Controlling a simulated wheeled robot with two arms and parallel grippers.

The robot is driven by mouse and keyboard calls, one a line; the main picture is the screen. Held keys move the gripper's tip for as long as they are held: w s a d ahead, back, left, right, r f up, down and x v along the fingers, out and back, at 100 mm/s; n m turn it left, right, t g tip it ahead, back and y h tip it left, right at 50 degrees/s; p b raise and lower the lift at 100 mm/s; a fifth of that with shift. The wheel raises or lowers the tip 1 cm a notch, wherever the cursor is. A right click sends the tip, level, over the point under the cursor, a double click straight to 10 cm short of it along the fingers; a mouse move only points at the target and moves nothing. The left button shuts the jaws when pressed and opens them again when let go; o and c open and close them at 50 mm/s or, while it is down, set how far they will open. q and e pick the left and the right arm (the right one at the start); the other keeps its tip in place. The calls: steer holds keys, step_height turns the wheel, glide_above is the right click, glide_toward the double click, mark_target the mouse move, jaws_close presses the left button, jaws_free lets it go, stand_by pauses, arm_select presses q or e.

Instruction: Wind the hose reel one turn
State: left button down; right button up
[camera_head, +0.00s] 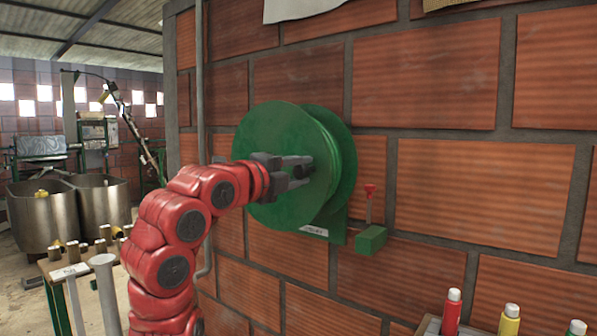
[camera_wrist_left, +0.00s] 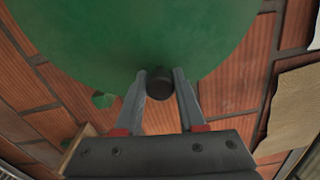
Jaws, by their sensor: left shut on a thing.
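The green hose reel (camera_head: 285,130) is mounted on the brick wall in the middle of the head view. Its green disc (camera_wrist_left: 140,35) fills the top of the left wrist view. My left gripper (camera_head: 308,165) is at the face of the disc, right of its middle. In the left wrist view, my left gripper (camera_wrist_left: 159,88) has its two fingers on either side of a dark round crank knob (camera_wrist_left: 159,84), shut on it. My right gripper is not in view.
A green block (camera_head: 371,240) with a red-topped valve (camera_head: 370,190) sticks out from the wall right of the reel. Bottles, one with a red body (camera_head: 451,312), stand on a shelf at the lower right. A wooden table (camera_head: 75,268) and metal tanks (camera_head: 40,215) stand at left.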

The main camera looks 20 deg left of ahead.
arm_select(q)
steer(key=shift+f+m, duration=0.3)
steer(key=shift+m, duration=0.1)
steer(key=c, duration=0.5)
jaws_free()
steer(key=shift+s, duration=0.1)
steer(key=b+v, duration=0.1)
steer(key=v, duration=1.6)
steer(key=shift+s, duration=0.15)
